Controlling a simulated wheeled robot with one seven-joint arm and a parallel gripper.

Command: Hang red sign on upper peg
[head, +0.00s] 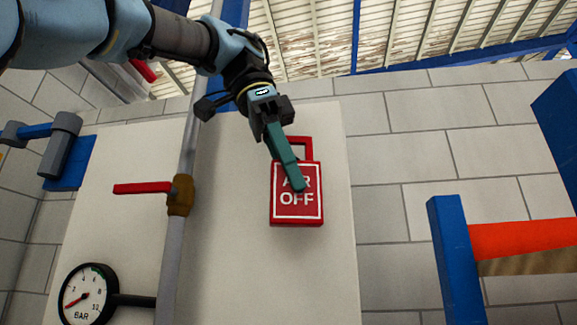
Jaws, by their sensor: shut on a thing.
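The red sign (296,210) reads "AIR OFF" in white, with one letter partly covered. It is upright in front of the pale panel (230,260) and has a square red loop on top. My gripper (297,182) reaches down from upper left, its teal fingers overlapping the loop and the upper face of the sign. The fingers are shut on the sign, though the exact grip is hard to see. No peg shows clearly; the fingers and sign may hide one. I cannot tell whether the sign touches the panel.
A grey vertical pipe (170,260) runs left of the sign, with a brass valve (181,195) and its red lever (143,188). A pressure gauge (87,294) is at lower left. A blue upright (455,260) with an orange beam (525,239) stands at right.

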